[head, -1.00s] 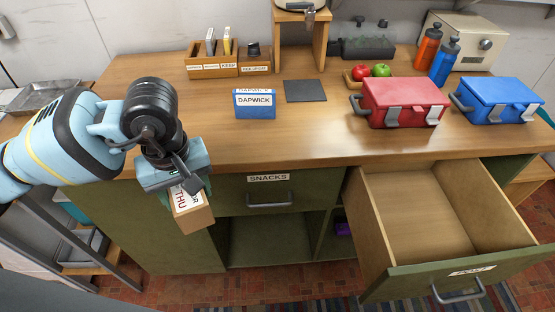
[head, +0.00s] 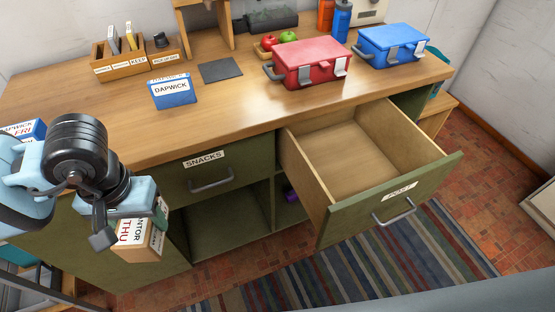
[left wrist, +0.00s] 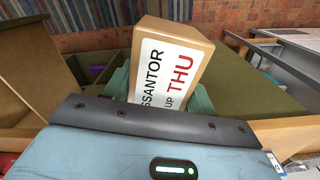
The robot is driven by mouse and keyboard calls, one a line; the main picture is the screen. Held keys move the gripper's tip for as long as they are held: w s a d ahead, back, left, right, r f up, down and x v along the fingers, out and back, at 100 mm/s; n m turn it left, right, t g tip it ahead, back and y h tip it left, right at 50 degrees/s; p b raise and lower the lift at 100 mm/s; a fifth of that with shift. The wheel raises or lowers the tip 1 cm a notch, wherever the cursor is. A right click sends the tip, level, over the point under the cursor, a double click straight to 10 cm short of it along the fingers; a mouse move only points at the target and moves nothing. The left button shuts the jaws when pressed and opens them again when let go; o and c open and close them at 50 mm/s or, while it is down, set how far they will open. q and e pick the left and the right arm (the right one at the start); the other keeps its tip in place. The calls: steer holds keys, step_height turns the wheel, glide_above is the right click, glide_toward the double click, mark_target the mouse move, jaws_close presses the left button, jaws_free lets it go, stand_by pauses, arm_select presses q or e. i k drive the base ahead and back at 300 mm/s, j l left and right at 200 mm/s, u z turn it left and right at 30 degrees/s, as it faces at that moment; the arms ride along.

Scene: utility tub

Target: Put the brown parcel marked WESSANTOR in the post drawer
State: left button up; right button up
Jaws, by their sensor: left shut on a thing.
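The brown parcel (head: 140,238) has a white label reading "...NTOR" and "THU" in the head view. In the left wrist view the parcel (left wrist: 193,40) shows "SSANTOR", "UP" and a red "THU". My left gripper (head: 130,212) is shut on it and holds it in the air in front of the desk's left part, left of the SNACKS drawer. The post drawer (head: 372,210) is pulled open at the right of the desk, labelled POST. Its visible inside is empty. My right gripper is not in view.
The SNACKS drawer (head: 210,172) is closed, above an open shelf. On the desk (head: 225,110) stand a blue DAPWICK box (head: 172,92), a red case (head: 310,65) and a blue case (head: 393,47). Another DAPWICK box marked FRI (head: 25,131) is at the far left. A striped rug (head: 400,262) lies below the drawer.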

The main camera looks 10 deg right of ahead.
mark_target(353, 185)
steer(key=z, duration=1.05)
steer(key=i+l, duration=0.85)
steer(key=l, duration=0.1)
